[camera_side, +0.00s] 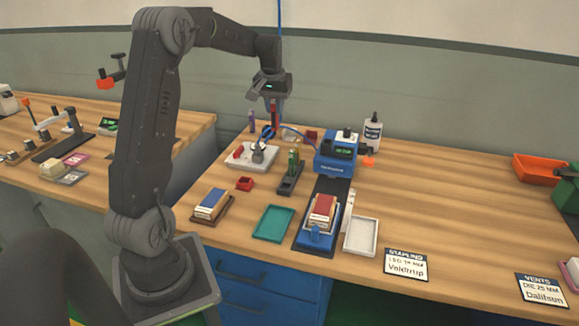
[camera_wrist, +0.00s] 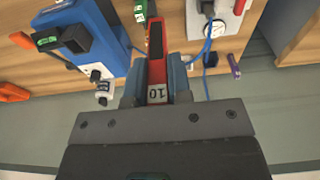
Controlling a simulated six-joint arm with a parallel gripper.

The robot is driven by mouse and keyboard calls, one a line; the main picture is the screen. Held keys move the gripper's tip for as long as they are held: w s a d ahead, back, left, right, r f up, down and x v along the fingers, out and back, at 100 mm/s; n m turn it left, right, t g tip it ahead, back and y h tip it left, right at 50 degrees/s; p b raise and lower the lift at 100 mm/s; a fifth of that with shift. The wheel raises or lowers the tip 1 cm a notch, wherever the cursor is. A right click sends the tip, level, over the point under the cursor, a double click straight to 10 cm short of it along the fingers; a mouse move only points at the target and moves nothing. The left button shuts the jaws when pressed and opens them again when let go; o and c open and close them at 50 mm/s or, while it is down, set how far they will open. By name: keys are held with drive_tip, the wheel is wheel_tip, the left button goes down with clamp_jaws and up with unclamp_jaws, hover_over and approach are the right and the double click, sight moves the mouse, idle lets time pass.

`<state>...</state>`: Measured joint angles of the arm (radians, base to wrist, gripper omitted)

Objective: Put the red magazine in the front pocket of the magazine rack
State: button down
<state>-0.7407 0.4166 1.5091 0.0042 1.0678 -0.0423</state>
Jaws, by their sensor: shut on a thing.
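My gripper (camera_side: 272,98) hangs above the back of the bench, shut on the red magazine (camera_side: 274,115). In the wrist view the red magazine (camera_wrist: 157,70) stands lengthwise between the two fingers (camera_wrist: 157,88). It has a dark strip along its far part and a white label reading "10" near the palm. A black holder (camera_side: 288,186) with an upright green piece (camera_side: 293,159) stands in front of and below the gripper; it may be the magazine rack, but its pockets cannot be made out. The green piece (camera_wrist: 140,10) also seems to show at the wrist view's top edge.
The right bench is mostly clear.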

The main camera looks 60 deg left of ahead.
drive_tip(key=s+f, duration=0.8)
drive_tip(key=s, duration=0.1)
hover_over(286, 189)
drive_tip(key=shift+s+f, duration=0.1)
drive_tip(key=shift+f, duration=5.55)
drive_tip(key=shift+f, duration=0.1)
drive_tip(key=c, duration=1.1)
unclamp_jaws()
drive_tip(key=shift+o, duration=0.2)
